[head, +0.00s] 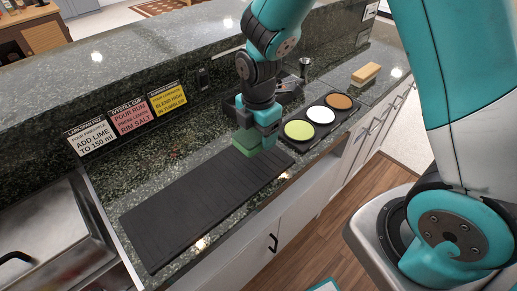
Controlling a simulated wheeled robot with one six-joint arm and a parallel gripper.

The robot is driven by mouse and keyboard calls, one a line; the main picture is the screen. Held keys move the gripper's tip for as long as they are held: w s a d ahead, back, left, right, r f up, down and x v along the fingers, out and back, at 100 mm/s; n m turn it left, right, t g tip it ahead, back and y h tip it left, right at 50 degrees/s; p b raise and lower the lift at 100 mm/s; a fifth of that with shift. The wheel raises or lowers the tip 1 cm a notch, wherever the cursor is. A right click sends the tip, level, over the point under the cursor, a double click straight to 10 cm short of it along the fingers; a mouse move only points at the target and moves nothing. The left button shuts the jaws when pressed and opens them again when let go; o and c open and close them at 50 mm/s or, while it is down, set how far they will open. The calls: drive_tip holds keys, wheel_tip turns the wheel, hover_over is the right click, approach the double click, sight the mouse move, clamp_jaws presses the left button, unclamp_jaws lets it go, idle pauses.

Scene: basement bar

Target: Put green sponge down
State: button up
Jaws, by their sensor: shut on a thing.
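A green sponge (245,143) shows in the head view at the far right end of a black ribbed mat (190,215). My gripper (257,135) is shut on the sponge from above and hides part of it. The sponge is at or just above the mat's surface; I cannot tell whether it touches. The mat lies flat on the dark stone counter and the rest of it is bare.
A black tray with green (299,129), white and brown round pads stands right of my gripper. A wooden block (366,74) lies beyond it. Three recipe cards (130,115) lean on the raised ledge behind. A metal sink or lid (50,220) is at left.

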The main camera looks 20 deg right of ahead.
sight(258, 157)
drive_tip(key=shift+f, duration=3.35)
drive_tip(key=o, duration=1)
drive_tip(key=shift+f, duration=0.1)
drive_tip(key=shift+c, duration=0.2)
wheel_tip(258, 157, up, 12)
drive_tip(key=shift+r+b, duration=0.15)
drive_tip(key=shift+b, duration=0.4)
drive_tip(key=s+a+r+m+y, duration=0.2)
drive_tip(key=s+r+m, duration=0.4)
drive_tip(key=s, duration=0.3)
drive_tip(key=s+a+r+m+y, duration=0.2)
drive_tip(key=s+a+r+m, duration=0.1)
drive_tip(key=s+r+m, duration=0.3)
drive_tip(key=shift+s+r+m, duration=0.2)
drive_tip(key=shift+s+m, duration=1.1)
drive_tip(key=shift+s, duration=0.55)
